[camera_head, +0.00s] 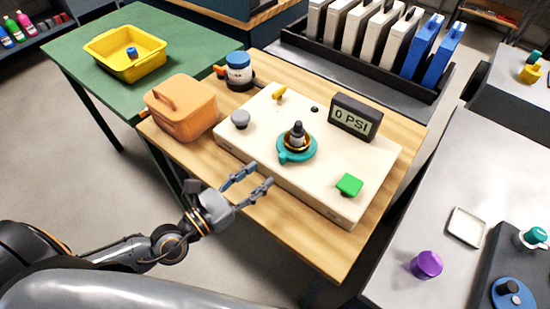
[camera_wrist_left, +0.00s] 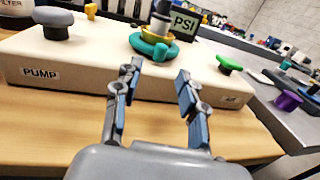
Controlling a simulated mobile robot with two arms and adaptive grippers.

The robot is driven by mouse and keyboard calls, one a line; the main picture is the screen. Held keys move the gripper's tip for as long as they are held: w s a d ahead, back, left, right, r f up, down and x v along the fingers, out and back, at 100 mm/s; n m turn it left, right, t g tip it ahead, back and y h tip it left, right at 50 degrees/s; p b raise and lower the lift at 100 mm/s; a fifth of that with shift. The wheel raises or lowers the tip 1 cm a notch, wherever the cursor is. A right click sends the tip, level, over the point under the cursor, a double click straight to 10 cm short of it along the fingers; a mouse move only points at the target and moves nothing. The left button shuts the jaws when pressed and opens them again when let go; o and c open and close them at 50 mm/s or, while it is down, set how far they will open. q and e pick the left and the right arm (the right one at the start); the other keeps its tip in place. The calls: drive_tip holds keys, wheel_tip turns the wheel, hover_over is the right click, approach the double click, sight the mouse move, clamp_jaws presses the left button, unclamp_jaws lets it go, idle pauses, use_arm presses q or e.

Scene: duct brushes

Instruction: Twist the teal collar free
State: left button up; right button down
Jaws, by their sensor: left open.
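The teal collar (camera_head: 297,152) is a ring around the base of a dark and grey fitting (camera_head: 297,133) on top of a cream pump panel (camera_head: 330,197). A brass-coloured ring shows just above the collar. In the left wrist view the collar (camera_wrist_left: 154,49) is beyond the fingertips, on the panel's top. My left gripper (camera_head: 260,179) is open and empty, in front of the panel's near edge and apart from the collar. Its two fingers also show in the left wrist view (camera_wrist_left: 159,75), pointing toward the panel. My right gripper is not in view.
On the panel are a grey knob (camera_head: 240,119), a yellow lever (camera_head: 279,92), a green button (camera_head: 349,185) and a display reading 0 PSI (camera_head: 355,117). Bare wood (camera_head: 318,246) runs along the near side.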

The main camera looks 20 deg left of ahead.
sight(279, 161)
use_arm(q)
drive_tip(key=p+x, duration=0.1)
drive_tip(key=x, duration=0.4)
drive_tip(key=shift+r, duration=0.15)
drive_tip(key=shift+w+d, duration=0.3)
drive_tip(key=shift+w, duration=0.25)
drive_tip(key=shift+c, duration=0.2)
drive_tip(key=shift+p, duration=0.3)
clamp_jaws()
